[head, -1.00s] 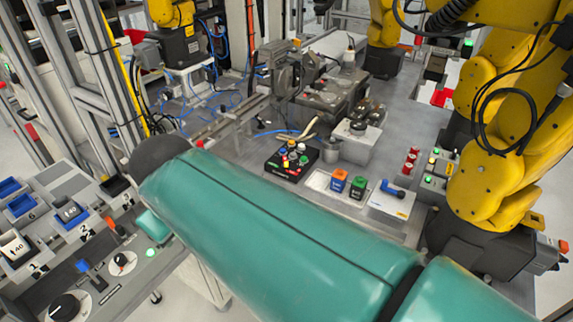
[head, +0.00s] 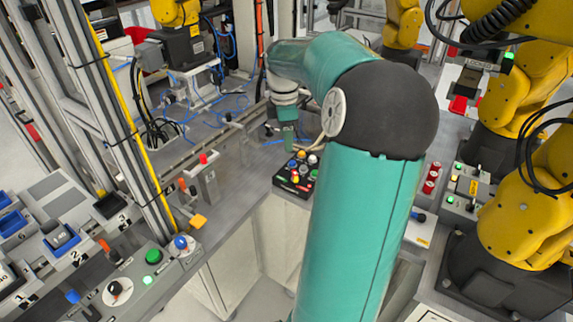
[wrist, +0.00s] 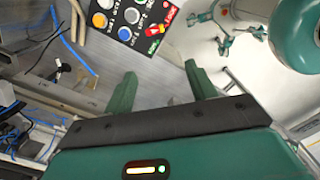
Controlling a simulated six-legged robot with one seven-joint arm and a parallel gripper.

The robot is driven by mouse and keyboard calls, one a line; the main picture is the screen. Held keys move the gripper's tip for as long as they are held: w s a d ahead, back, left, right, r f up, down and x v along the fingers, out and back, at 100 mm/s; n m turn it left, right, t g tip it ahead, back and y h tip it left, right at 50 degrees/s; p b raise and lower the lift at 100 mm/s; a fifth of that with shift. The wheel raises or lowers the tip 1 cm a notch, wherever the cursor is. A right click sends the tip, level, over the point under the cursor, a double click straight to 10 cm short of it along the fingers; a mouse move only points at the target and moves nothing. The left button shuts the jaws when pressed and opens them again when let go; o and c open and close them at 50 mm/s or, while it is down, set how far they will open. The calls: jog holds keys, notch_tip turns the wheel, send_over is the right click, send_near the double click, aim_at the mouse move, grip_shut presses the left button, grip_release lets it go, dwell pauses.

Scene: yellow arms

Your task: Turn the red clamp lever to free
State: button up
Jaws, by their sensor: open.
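The red lever (wrist: 168,17) shows at the top of the wrist view, on a black button box (wrist: 120,18). A red label and a green label lie beside it; their words are too small to read surely. The box also shows in the head view (head: 281,182), but I cannot make out the lever there. My gripper (wrist: 160,88) is open and empty, its two green fingers apart, with the lever beyond their tips and not touched. In the head view my gripper (head: 290,140) hangs by the far side of the box.
Several coloured buttons (wrist: 130,15) crowd the box beside the lever. A blue cable (head: 270,143) lies behind the box. A small post with a red top (head: 203,160) stands to the left. Yellow robot arms (head: 520,190) stand at the right. My arm hides the bench's middle.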

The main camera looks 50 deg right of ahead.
aim_at(296, 173)
jog(key=d+f, duration=0.1)
jog(key=f, duration=0.3)
jog(key=s+d+f, duration=0.1)
jog(key=f, duration=0.4)
jog(key=d+f, duration=0.1)
jog(key=f, duration=0.4)
jog(key=shift+s, duration=0.3)
jog(key=c, duration=1)
